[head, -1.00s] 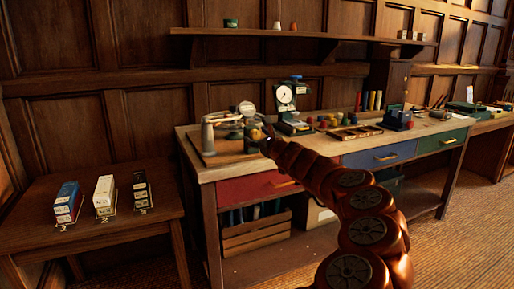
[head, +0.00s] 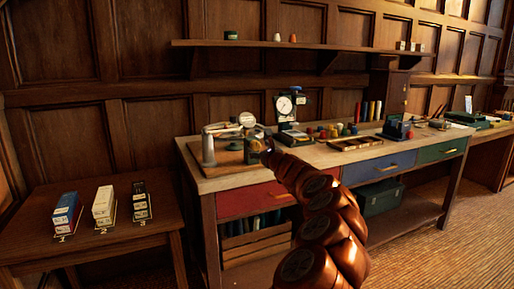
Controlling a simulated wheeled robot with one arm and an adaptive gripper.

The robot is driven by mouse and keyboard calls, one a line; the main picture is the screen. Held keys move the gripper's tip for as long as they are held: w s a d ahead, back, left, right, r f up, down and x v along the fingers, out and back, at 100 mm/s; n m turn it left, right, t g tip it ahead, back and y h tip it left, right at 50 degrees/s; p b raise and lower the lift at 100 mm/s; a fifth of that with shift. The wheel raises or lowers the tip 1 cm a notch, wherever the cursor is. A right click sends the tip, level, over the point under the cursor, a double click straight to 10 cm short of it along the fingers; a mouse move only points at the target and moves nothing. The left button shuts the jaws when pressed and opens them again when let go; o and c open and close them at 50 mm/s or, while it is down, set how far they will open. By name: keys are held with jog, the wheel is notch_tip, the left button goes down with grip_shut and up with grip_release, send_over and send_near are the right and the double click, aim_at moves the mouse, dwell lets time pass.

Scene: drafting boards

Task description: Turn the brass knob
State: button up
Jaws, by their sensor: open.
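A wooden board (head: 222,158) at the left end of the workbench carries a grey metal post (head: 208,150) with a horizontal arm and a round pale dial (head: 247,119). A small brass-coloured piece (head: 252,147) stands at the board's right side; it is too small to tell whether this is the knob. My gripper (head: 264,143) is at the end of my red-brown arm, just right of this piece. It is open, though its fingers are small and dark, and I cannot tell whether they touch the piece.
A dial gauge on a stand (head: 286,107) is close behind and right of my gripper. Several coloured knobs (head: 335,131) and a divided tray (head: 360,143) lie farther right. A side table (head: 100,225) with three box stacks is at left. A wall shelf (head: 300,45) hangs above.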

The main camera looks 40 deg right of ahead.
jog(key=shift+x, duration=0.8)
jog(key=shift+w+d, duration=0.1)
jog(key=shift+w, duration=0.2)
jog(key=shift+c, duration=0.4)
jog(key=c, duration=1.1)
jog(key=shift+o, duration=0.2)
